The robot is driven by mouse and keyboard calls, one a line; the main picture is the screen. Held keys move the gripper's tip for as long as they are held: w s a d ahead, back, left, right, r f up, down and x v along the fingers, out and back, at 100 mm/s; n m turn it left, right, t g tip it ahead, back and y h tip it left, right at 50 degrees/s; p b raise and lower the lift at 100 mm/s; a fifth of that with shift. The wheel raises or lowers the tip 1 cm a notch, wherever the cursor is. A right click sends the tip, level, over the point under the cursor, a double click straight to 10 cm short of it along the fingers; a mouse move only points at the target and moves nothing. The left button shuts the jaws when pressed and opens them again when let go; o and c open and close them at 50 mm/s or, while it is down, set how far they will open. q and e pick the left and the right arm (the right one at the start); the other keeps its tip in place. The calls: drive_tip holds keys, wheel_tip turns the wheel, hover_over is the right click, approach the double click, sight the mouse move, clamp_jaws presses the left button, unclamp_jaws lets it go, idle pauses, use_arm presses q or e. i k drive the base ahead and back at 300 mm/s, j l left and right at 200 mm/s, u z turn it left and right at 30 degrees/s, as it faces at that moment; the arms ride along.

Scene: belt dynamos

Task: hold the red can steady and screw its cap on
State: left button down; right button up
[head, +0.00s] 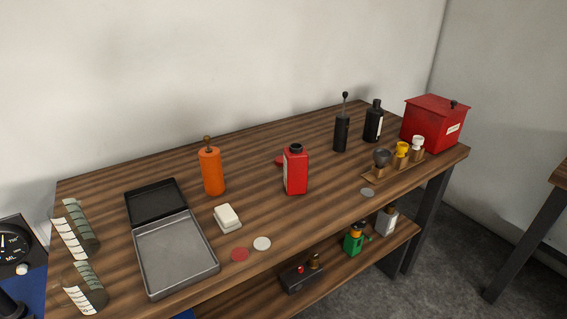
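The red can (296,172) stands upright near the middle of the wooden table, with a pale label on its left side. Its short black neck (296,148) points up and looks uncapped. A small red piece (279,161) lies on the table just behind and left of the can, partly hidden by it. It may be the cap, but I cannot tell for sure. Neither of my grippers is in view, and nothing touches the can.
An orange bottle (211,171), white block (227,217) and open metal case (176,255) stand left. Flat discs (240,254) lie in front. Black bottle (374,122), black radio-like object (341,133), wooden rack (393,172) and red box (433,124) stand right.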

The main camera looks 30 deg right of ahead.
sight(296, 157)
drive_tip(key=i+l, duration=0.15)
drive_tip(key=l, duration=0.25)
drive_tip(key=i+l+u, duration=0.15)
drive_tip(key=l, duration=0.2)
drive_tip(key=i+l, duration=0.15)
drive_tip(key=l, duration=0.25)
drive_tip(key=i+l+u, duration=0.1)
drive_tip(key=l, duration=0.3)
drive_tip(key=i, duration=0.05)
